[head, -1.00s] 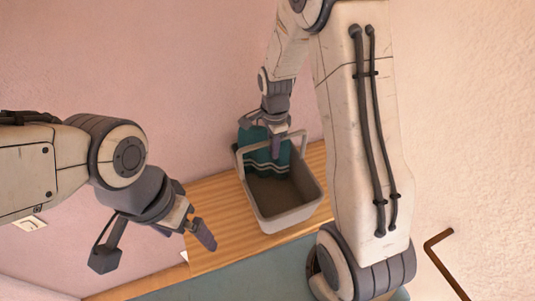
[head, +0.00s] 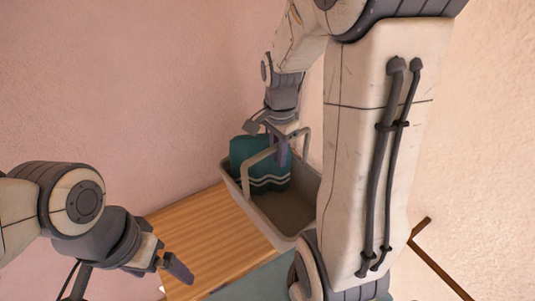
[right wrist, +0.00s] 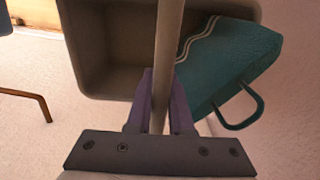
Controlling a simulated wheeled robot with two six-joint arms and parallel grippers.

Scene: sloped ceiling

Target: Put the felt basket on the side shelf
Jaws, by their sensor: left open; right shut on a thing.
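The grey felt basket (head: 258,220) is at the centre of the head view, over the right end of a wooden surface. Its thin upright handles rise above the rim. My right gripper (head: 282,150) is shut on a handle bar. In the right wrist view, the bar (right wrist: 170,45) runs between the fingers, with the basket (right wrist: 88,65) beyond. A teal bag (head: 250,157) with white stripes leans inside the basket. I cannot tell whether the basket's bottom touches the surface. My left gripper (head: 172,264) is open and empty at the lower left. I cannot tell which surface is the side shelf.
The wooden surface (head: 195,232) is bare left of the basket. A blue-grey surface (head: 250,282) lies in front of it. A pink wall (head: 120,90) stands behind. A brown bent bar (head: 440,270) is at the lower right, beyond my right arm.

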